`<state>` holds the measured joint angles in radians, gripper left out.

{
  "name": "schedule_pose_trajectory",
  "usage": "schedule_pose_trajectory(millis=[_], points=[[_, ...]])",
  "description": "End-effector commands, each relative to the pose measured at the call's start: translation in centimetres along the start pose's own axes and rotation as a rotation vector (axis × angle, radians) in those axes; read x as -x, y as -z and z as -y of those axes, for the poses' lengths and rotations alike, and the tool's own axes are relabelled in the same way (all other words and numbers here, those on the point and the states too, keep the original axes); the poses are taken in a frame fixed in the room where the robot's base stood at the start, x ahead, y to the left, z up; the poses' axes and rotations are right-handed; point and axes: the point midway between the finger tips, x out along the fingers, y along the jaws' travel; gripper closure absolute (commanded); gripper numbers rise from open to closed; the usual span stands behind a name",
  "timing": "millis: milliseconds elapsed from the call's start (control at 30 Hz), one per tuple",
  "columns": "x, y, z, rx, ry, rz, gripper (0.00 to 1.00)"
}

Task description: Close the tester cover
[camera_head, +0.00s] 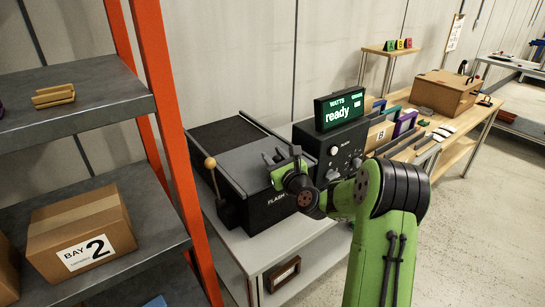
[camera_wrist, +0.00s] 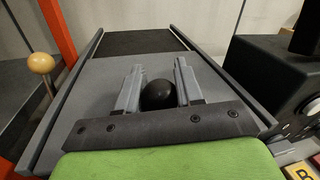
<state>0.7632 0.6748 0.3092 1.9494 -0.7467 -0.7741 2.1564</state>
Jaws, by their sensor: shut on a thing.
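The tester (camera_head: 265,212) is a dark box on a grey bench, with the letters "FLASH" on its front. Its cover is a flat grey plate (camera_head: 243,163) between two side rails; it also shows in the wrist view (camera_wrist: 100,82). Beyond the plate's far edge lies a black area (camera_wrist: 135,41). My gripper (camera_head: 276,157) is over the front part of the cover. In the wrist view its two fingers (camera_wrist: 158,88) stand on either side of a round black knob (camera_wrist: 158,95) and are shut on it. The knob is hidden in the head view.
A lever with a wooden ball (camera_head: 210,163) stands at the tester's left side. A black unit (camera_head: 335,150) with dials and a display (camera_head: 340,109) reading "ready" stands close on the right. An orange-posted shelf (camera_head: 165,120) with a "BAY 2" box (camera_head: 82,232) is at left.

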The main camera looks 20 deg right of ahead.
Motion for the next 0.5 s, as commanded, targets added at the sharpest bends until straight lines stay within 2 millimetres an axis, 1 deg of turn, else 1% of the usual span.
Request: schedule_pose_trajectory(millis=[267, 300, 433, 500], points=[[0.14, 0.30, 0.06, -0.002, 0.001, -0.008, 1.00], [0.14, 0.31, 0.06, -0.002, 0.001, -0.008, 0.60], [0.12, 0.27, 0.06, -0.002, 0.001, -0.007, 0.40], [0.10, 0.25, 0.05, -0.001, 0.001, -0.006, 0.40]])
